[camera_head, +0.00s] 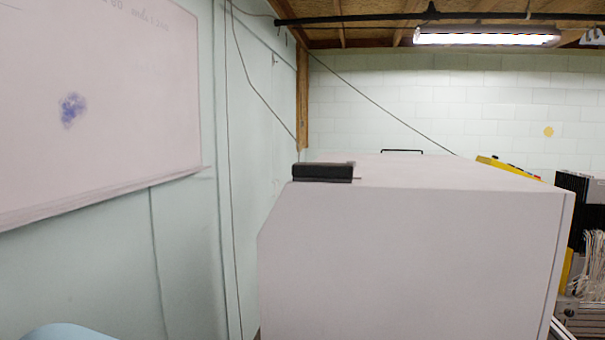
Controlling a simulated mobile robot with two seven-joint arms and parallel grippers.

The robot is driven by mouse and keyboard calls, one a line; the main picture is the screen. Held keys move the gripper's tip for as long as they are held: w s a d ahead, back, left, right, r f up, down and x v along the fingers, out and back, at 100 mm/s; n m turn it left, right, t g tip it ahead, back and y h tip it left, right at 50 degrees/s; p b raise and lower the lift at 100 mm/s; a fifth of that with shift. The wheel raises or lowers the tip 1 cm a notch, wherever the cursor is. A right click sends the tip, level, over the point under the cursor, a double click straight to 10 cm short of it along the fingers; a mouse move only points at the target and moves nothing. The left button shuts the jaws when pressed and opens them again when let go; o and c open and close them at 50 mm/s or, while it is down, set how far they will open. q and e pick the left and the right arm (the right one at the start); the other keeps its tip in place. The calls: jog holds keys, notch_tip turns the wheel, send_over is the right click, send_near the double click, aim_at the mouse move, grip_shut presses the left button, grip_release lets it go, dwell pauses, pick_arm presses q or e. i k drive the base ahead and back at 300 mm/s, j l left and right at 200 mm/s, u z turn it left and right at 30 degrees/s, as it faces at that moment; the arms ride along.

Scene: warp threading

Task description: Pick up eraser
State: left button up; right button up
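A black block-shaped eraser (322,173) lies on top of a large white cabinet (405,250), at the near left corner of its top. A whiteboard (100,120) hangs on the left wall and bears a blue-purple smudge (72,109). Neither of my grippers shows in the head view, so I cannot see whether they are open or shut.
A dark handle-like bar (402,151) and a yellow object (508,167) are at the cabinet top's far side. Dark equipment with pale wires (592,255) stands at right. A light blue rounded shape (68,332) shows at the bottom left. Most of the cabinet top looks clear.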

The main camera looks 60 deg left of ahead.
aim_at(334, 173)
jog(key=u, duration=2.9)
jog(key=k+j+u, duration=0.1)
jog(key=u, duration=0.25)
jog(key=k+j, duration=0.55)
jog(key=k, duration=0.05)
